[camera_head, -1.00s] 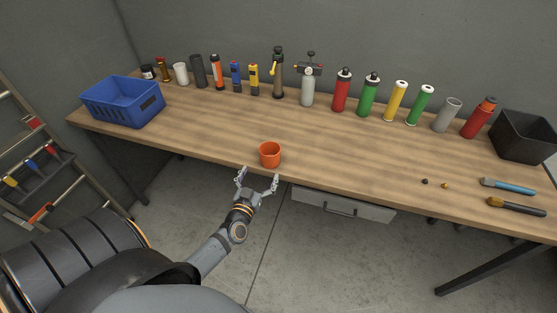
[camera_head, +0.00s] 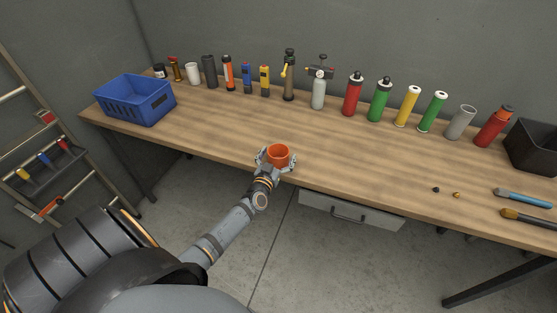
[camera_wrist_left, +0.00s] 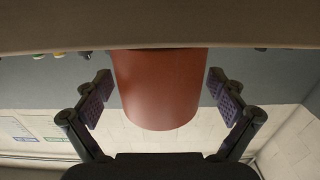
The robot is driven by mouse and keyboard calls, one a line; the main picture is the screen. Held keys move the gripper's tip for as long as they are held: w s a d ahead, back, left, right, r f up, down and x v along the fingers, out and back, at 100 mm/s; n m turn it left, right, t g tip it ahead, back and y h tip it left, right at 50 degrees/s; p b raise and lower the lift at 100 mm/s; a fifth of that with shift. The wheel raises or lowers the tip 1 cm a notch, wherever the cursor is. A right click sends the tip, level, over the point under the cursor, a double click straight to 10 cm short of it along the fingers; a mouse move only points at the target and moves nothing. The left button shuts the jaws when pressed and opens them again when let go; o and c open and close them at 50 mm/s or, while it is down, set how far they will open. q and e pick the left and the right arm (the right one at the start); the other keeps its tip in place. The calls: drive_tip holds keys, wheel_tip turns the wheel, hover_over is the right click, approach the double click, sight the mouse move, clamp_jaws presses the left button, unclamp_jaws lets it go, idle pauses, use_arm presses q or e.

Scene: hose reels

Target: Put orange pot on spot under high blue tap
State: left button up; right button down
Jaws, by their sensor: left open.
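The orange pot (camera_head: 278,154) stands upright on the workbench near its front edge, left of the middle. My left gripper (camera_head: 276,161) is open at the front edge, with one finger on each side of the pot. In the left wrist view the pot (camera_wrist_left: 160,90) sits between the two open fingers (camera_wrist_left: 160,82), with a visible gap on each side. I cannot make out a high blue tap or a marked spot in these views. My right gripper is not in view.
The wooden workbench (camera_head: 210,125) has clear room behind the pot. A blue crate (camera_head: 134,100) stands at left and a black bin (camera_head: 532,148) at right. Several bottles and cylinders, including a red one (camera_head: 352,95), line the back. Two brushes (camera_head: 525,205) lie at the right front.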

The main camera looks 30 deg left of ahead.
use_arm(q)
drive_tip(key=shift+s+r, duration=0.1)
drive_tip(key=shift+s, duration=0.05)
drive_tip(key=shift+c, duration=1.4)
drive_tip(key=c, duration=1.2)
drive_tip(key=shift+o, duration=0.2)
wheel_tip(320, 180, up, 10)
drive_tip(key=p, duration=0.8)
